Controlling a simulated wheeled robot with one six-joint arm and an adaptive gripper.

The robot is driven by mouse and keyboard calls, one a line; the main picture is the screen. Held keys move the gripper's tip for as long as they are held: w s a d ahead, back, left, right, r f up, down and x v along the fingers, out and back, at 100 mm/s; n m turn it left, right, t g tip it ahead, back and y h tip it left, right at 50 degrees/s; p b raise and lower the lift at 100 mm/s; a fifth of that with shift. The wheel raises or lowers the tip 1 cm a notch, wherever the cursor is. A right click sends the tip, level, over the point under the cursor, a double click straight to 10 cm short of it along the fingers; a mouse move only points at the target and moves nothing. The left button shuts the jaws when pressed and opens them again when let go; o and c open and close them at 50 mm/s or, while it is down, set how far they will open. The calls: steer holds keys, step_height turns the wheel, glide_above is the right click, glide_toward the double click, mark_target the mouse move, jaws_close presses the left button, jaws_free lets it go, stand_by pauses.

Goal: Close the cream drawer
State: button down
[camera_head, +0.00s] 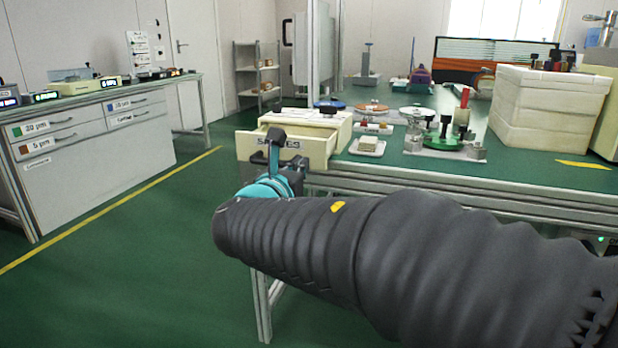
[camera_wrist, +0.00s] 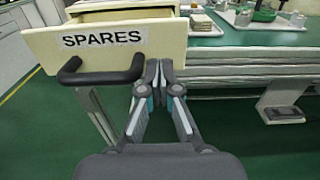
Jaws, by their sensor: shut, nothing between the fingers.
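The cream drawer (camera_head: 318,151) stands pulled out of a small cream cabinet (camera_head: 330,121) on the green worktop. In the wrist view its front (camera_wrist: 165,38) carries a SPARES label (camera_wrist: 104,39) and a dark bar handle (camera_wrist: 101,74). My gripper (camera_head: 277,137) is in front of the drawer and hides part of its label in the head view. In the wrist view my gripper (camera_wrist: 158,68) has its fingertips together, empty, right of the handle and by the lower right of the drawer front. I cannot tell whether they touch it.
Right of the cabinet, the worktop holds a small tray with a pale stack (camera_head: 368,146), a lapping fixture (camera_head: 443,140) and stacked white boxes (camera_head: 548,105). A grey drawer bench (camera_head: 95,140) stands at left. The green floor between is clear.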

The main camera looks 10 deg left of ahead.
mark_target(310, 155)
steer(key=shift+w+d, duration=0.15)
steer(key=shift+w, duration=1.75)
steer(key=w, duration=0.7)
steer(key=w+d+p, duration=0.1)
steer(key=w, duration=0.3)
steer(key=shift+a+r, duration=0.1)
steer(key=shift+r, duration=0.05)
